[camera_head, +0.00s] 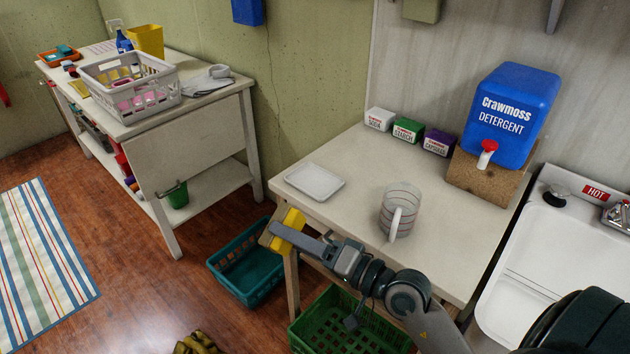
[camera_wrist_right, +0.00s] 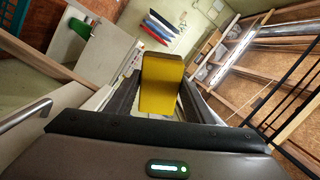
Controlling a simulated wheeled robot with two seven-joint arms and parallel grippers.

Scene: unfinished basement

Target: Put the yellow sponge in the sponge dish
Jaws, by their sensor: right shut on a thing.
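The yellow sponge (camera_head: 288,230) is held in the fingers of my right gripper (camera_head: 282,240), at the left front corner of the table. In the right wrist view the sponge (camera_wrist_right: 161,86) sits between the two dark fingers, which are shut on it. A shallow white rectangular dish (camera_head: 315,182), which looks like the sponge dish, lies empty on the table (camera_head: 345,215). The sponge is apart from the dish, on its near left side in the head view. My left gripper is not in view.
A clear measuring jug (camera_head: 400,210) stands right of the dish. Three small boxes (camera_head: 408,131) and a blue detergent container (camera_head: 510,110) are behind. A teal crate (camera_head: 247,285) and a green crate (camera_head: 345,325) stand below. A sink (camera_head: 550,260) is at right.

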